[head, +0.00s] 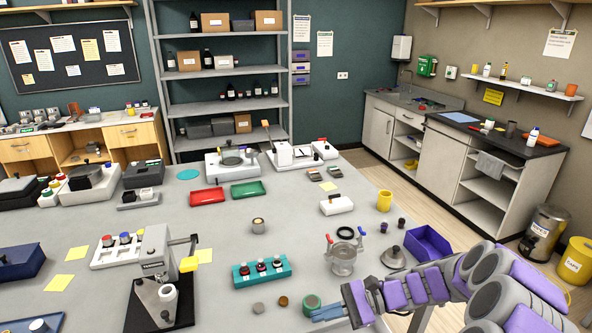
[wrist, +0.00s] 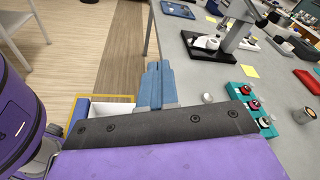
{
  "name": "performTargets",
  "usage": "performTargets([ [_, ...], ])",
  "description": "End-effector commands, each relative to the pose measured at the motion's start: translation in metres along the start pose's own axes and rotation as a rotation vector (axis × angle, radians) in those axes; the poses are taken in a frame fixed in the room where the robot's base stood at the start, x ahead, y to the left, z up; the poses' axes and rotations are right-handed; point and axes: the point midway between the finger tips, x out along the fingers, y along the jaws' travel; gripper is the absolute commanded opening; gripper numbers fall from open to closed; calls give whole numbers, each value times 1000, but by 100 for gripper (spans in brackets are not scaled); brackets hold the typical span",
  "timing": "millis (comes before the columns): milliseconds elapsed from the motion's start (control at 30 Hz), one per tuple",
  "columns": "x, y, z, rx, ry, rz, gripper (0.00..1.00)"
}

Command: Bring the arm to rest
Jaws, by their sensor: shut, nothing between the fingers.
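My gripper (head: 326,312) is at the near edge of the grey table (head: 215,290) in the head view, at the end of my purple and grey arm. Its blue fingers are together and hold nothing. In the wrist view the fingers (wrist: 157,85) point away from the camera, beside the table's edge with wooden floor to their left. A green-rimmed round item (head: 311,303) lies just behind the fingertips in the head view. I cannot tell the exact gap between them.
A glass vessel with clamps (head: 343,262), a metal funnel (head: 393,258) and a purple bin (head: 428,245) are behind my arm. A yellow bin (head: 577,262) stands on the floor at right.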

Motion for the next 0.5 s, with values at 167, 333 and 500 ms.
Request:
performTargets([
  [167,25,24,50,-131,61,177,0],
  [333,38,56,84,-245,134,340,0],
  [500,44,92,111,-355,219,500,0],
])
